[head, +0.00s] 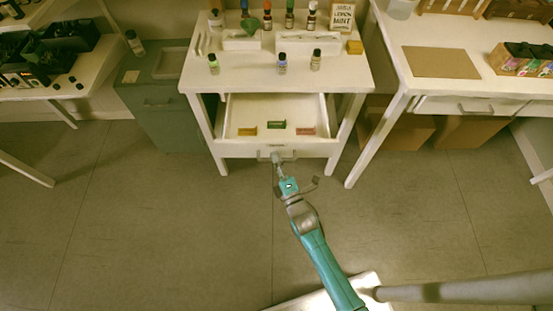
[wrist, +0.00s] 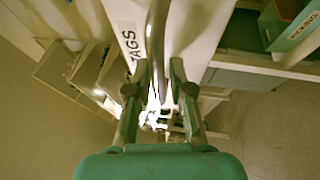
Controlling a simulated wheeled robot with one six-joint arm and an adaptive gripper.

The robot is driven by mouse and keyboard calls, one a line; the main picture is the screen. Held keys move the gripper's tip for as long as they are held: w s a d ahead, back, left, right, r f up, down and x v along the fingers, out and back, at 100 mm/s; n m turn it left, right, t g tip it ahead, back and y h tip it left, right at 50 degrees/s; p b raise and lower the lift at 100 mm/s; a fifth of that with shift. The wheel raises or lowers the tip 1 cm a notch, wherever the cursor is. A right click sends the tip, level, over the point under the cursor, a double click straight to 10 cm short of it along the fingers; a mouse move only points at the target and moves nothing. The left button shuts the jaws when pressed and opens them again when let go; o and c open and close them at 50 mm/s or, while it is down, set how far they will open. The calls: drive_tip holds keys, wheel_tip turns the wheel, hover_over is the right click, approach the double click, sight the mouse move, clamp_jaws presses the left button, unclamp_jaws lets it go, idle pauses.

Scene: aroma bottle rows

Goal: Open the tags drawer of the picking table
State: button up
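The picking table (head: 275,80) is pale and stands in the middle of the head view. Its tags drawer (head: 276,150) is pulled out, and its inside shows from above. A yellow, a green (head: 277,124) and a red tag lie in it. My gripper (head: 277,158) is at the metal handle on the drawer front. In the wrist view, the handle (wrist: 157,35) runs between the two fingers of my gripper (wrist: 157,75), beside the label "TAGS" (wrist: 130,45). The fingers are closed in around the bar. The exact contact is partly hidden.
Small bottles (head: 282,64) stand on the tabletop. A green-grey cabinet (head: 150,90) is at the left. A second table (head: 440,62) with its own drawer (head: 475,107) stands at the right, with cardboard boxes below. The floor (head: 160,220) in front is clear.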

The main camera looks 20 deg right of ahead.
drive_tip(key=shift+o, duration=0.4)
drive_tip(key=v, duration=1.2)
drive_tip(key=shift+r, duration=0.1)
drive_tip(key=s+d+r+m+g, duration=0.1)
drive_tip(key=s+r+m, duration=0.15)
drive_tip(key=s, duration=0.35)
drive_tip(key=s+d+r+m+g+h, duration=0.1)
drive_tip(key=s+r+m, duration=0.1)
drive_tip(key=s+m, duration=0.3)
drive_tip(key=s+r+m+g, duration=0.1)
drive_tip(key=s+r+m, duration=0.15)
drive_tip(key=s, duration=0.45)
drive_tip(key=s+d+r+m+g, duration=0.1)
drive_tip(key=s+r+m+g, duration=0.1)
drive_tip(key=s+r+m, duration=0.7)
wheel_tip(320, 180, up, 3)
drive_tip(key=shift+s+r+m+h, duration=0.1)
drive_tip(key=shift+s+m+h, duration=0.3)
drive_tip(key=shift+s, duration=0.15)
